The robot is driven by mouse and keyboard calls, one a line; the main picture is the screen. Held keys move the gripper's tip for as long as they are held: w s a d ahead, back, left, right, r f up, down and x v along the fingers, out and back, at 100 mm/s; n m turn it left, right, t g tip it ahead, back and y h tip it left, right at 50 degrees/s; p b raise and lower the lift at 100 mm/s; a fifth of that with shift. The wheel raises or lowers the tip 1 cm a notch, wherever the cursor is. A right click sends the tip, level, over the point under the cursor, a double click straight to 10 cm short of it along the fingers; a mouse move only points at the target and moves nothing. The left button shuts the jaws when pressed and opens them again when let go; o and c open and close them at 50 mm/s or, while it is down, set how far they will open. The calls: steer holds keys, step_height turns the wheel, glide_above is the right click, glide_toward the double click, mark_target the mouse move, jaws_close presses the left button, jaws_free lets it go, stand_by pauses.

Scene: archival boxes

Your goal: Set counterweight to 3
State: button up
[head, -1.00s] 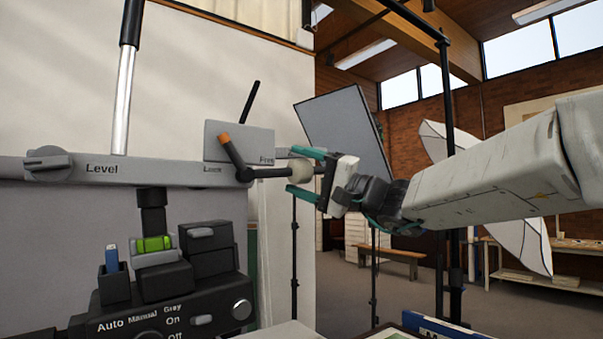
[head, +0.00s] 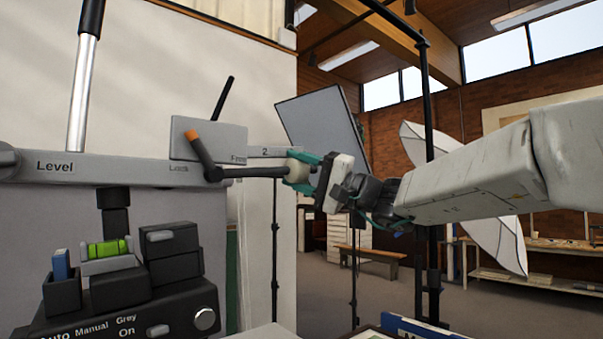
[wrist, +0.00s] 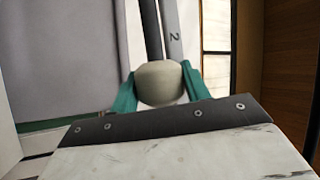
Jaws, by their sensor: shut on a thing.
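A grey horizontal bar (head: 60,168) runs across the left half of the head view, marked "Level", "Lock", "Free" and "2". A black rod (head: 250,173) runs out to the right beside it and ends at a cream rounded weight (head: 298,170). My gripper (head: 304,173) is shut on this weight from the right, its teal fingers on either side. In the wrist view the weight (wrist: 160,84) sits between both fingers, and the "2" shows on the bar beyond it. A black lever with an orange tip (head: 200,155) stands left of the rod. No 3 is visible.
A black camera-like body (head: 165,297) with a green bubble level (head: 108,248) sits below the bar. A grey panel (head: 320,140) and a thin black stand (head: 274,250) are behind my gripper. A white umbrella (head: 440,160) and bench (head: 370,254) stand farther back.

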steer(key=shift+w+d, duration=0.55)
steer(key=shift+d, duration=0.2)
steer(key=o, duration=1.4)
steer(key=v, duration=0.7)
steer(key=shift+s+d, duration=0.1)
steer(key=shift+d, duration=0.3)
